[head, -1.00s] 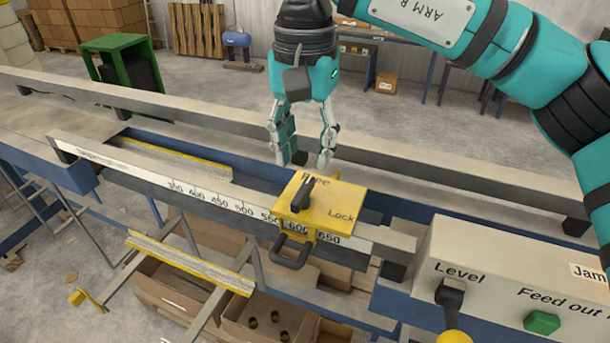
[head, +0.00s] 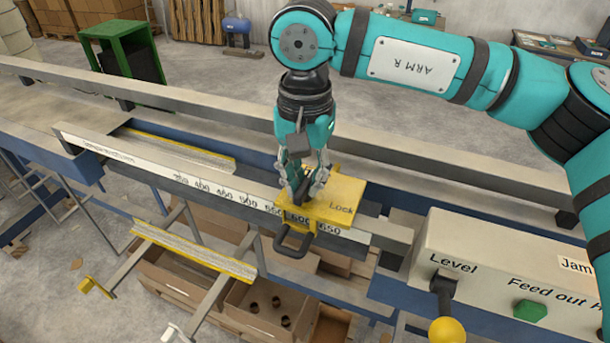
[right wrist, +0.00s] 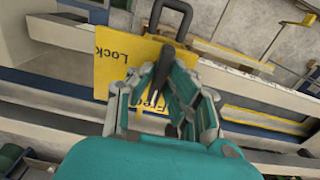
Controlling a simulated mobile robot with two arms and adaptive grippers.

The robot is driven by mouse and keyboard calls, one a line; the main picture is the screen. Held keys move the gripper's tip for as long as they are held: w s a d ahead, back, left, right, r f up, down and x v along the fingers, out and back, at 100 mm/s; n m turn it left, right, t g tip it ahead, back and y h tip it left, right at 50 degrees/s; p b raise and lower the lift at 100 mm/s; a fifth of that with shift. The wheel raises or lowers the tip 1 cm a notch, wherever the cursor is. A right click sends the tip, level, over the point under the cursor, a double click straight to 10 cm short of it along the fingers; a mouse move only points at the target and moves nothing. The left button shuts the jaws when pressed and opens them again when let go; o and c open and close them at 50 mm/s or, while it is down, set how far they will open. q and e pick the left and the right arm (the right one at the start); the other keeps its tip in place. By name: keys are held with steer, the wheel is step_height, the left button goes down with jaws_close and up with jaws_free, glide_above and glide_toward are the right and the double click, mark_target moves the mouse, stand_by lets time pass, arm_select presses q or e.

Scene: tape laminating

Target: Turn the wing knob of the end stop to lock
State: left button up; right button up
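The end stop is a yellow plate (head: 338,196) with a black handle loop (head: 293,243), sitting on the measuring rail (head: 225,197). "Lock" is legible on its right part. Its black wing knob (right wrist: 163,66) shows in the right wrist view, lying toward the "Free" label and away from "Lock". My right gripper (head: 304,192) is down at the plate, one finger on each side of the knob, and looks closed on it. In the right wrist view the fingertips (right wrist: 164,78) hide part of the knob and label. My left gripper is not in view.
A grey control box (head: 500,270) with a yellow-tipped level lever (head: 446,328) and a green button (head: 530,310) stands at the right. A long rail (head: 430,175) runs behind the end stop. Cardboard boxes (head: 190,285) are below.

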jaws_close()
steer(key=shift+f+m+b, duration=0.15)
steer(key=shift+m+b, duration=0.35)
steer(key=shift+b, duration=0.35)
steer(key=m+b, duration=0.4)
steer(key=shift+b, duration=0.35)
steer(key=shift+m+b, duration=0.65)
steer(key=shift+m, duration=0.25)
steer(key=m+b, duration=0.3)
steer(key=m, duration=0.2)
steer(key=m+b, duration=0.2)
steer(key=m, duration=0.4)
steer(key=shift+r, duration=0.2)
steer(key=o, duration=0.7)
jaws_free()
